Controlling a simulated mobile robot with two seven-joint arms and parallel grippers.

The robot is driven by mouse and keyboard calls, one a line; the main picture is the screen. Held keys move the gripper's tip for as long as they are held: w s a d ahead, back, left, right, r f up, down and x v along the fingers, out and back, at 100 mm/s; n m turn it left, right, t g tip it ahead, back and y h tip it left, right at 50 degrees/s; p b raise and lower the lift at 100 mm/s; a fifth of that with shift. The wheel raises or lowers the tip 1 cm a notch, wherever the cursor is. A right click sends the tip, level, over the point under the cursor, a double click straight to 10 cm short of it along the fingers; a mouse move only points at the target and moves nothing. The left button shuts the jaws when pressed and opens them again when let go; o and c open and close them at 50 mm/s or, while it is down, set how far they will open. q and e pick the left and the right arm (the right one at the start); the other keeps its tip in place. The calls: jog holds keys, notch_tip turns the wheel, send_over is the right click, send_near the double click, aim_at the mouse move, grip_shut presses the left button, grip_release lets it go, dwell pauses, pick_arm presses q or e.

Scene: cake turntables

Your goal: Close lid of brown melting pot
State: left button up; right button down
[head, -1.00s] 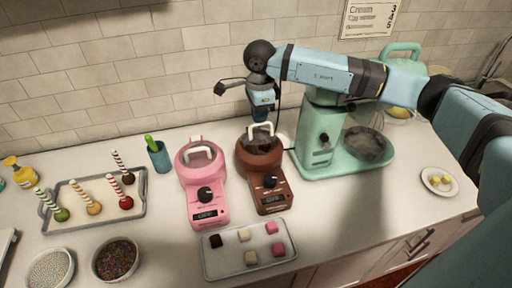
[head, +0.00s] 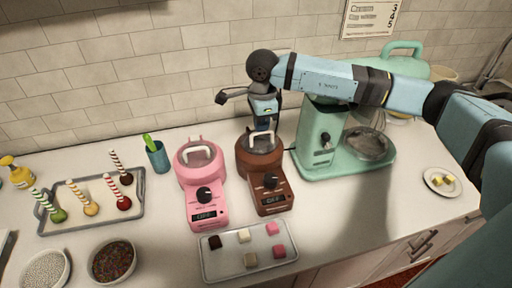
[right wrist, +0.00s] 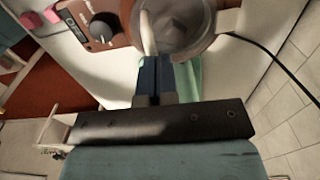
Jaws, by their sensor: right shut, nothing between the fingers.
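The brown melting pot (head: 271,181) stands on the counter, right of the pink pot. Its glass lid (head: 258,148) with a white handle (head: 260,136) appears to lie flat on the rim. My right gripper (head: 267,127) is shut and empty, just behind and above the handle. In the right wrist view, the shut blue fingers (right wrist: 154,62) point at the glass lid (right wrist: 184,28), with the white handle (right wrist: 148,34) close by their tips; I cannot tell whether they touch. The brown pot body (right wrist: 115,62) shows left there. My left gripper is not in view.
The pink melting pot (head: 204,183) stands close on the left. A green stand mixer (head: 318,138) is close on the right, beneath my right arm. A tray of small cubes (head: 223,264) lies in front. A black cord (right wrist: 266,47) runs behind the pot.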

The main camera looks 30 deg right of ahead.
jog(key=shift+s+f+b, duration=0.25)
jog(key=shift+f+b, duration=0.35)
jog(key=shift+f, duration=0.05)
jog(key=shift+r+p, duration=1.3)
jog(key=shift+r, duration=1.9)
